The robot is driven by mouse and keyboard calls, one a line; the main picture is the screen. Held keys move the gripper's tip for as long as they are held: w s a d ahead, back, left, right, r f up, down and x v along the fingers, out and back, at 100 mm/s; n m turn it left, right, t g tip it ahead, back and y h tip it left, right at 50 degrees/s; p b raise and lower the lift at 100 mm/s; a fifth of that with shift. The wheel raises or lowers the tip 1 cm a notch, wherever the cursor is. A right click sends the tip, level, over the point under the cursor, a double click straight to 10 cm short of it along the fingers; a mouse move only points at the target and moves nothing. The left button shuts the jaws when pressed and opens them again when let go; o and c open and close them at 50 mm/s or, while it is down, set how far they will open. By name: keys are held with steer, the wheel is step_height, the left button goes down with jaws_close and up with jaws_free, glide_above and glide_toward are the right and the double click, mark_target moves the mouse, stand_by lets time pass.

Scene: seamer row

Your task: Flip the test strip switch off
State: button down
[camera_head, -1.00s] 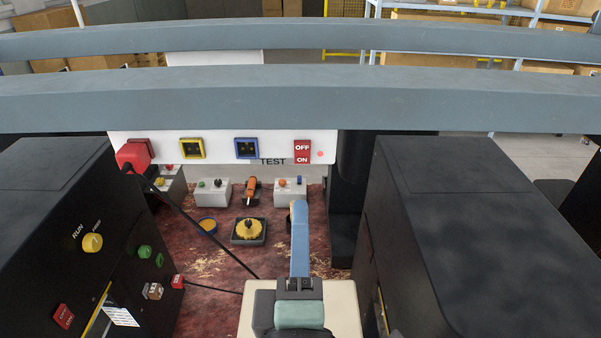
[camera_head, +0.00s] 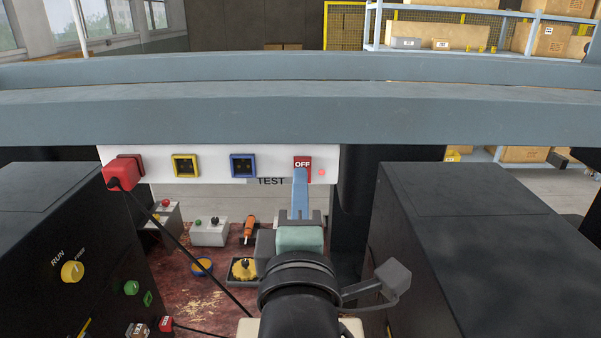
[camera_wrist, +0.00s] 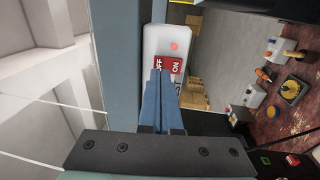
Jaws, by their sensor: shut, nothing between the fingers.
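The test strip (camera_head: 215,166) is a white bar with "TEST" lettering below it, hung under the grey beam. Its red switch (camera_head: 303,162) is at the right end, with "OFF" showing above my fingers in the head view and a small red light beside it.
A red plug (camera_head: 123,172) with a black cable sits at the strip's left end, beside yellow (camera_head: 185,166) and blue (camera_head: 243,166) sockets. Dark machines stand left (camera_head: 60,250) and right (camera_head: 450,250). The grey beam (camera_head: 300,115) crosses above.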

steer(key=shift+w+r, duration=0.1)
steer(key=shift+w, duration=0.8)
steer(key=shift+w+r+p, duration=0.2)
steer(key=shift+r+p, duration=0.25)
steer(key=shift+p, duration=0.05)
steer(key=shift+s+r, duration=0.1)
steer(key=shift+s, duration=0.1)
steer(key=shift+w, duration=0.25)
